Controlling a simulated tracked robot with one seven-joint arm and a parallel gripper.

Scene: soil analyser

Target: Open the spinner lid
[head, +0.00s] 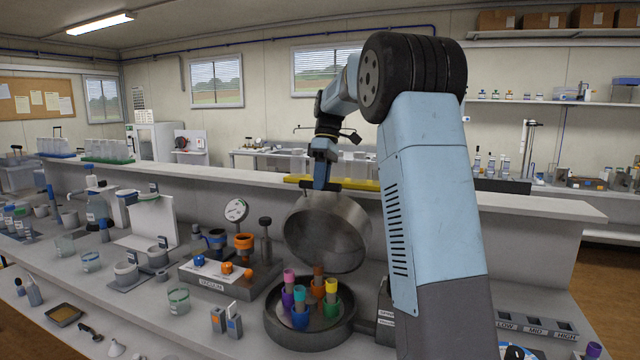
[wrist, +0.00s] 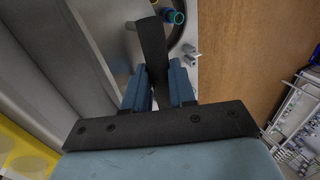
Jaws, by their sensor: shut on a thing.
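The spinner lid (head: 327,232), a round grey metal dome, stands tilted up and open above the spinner bowl (head: 272,325), its hollow side facing the head camera. The dark round bowl below holds several coloured tubes (head: 300,316). My gripper (head: 322,188) is at the lid's top edge. In the wrist view its blue fingers (wrist: 158,88) are shut on a dark strip (wrist: 152,45), which looks like the lid's edge or handle. The exact contact is hidden in the head view.
A grey vacuum stand (head: 215,280) with orange and blue parts is left of the spinner. A raised bench ledge (head: 530,203) runs behind.

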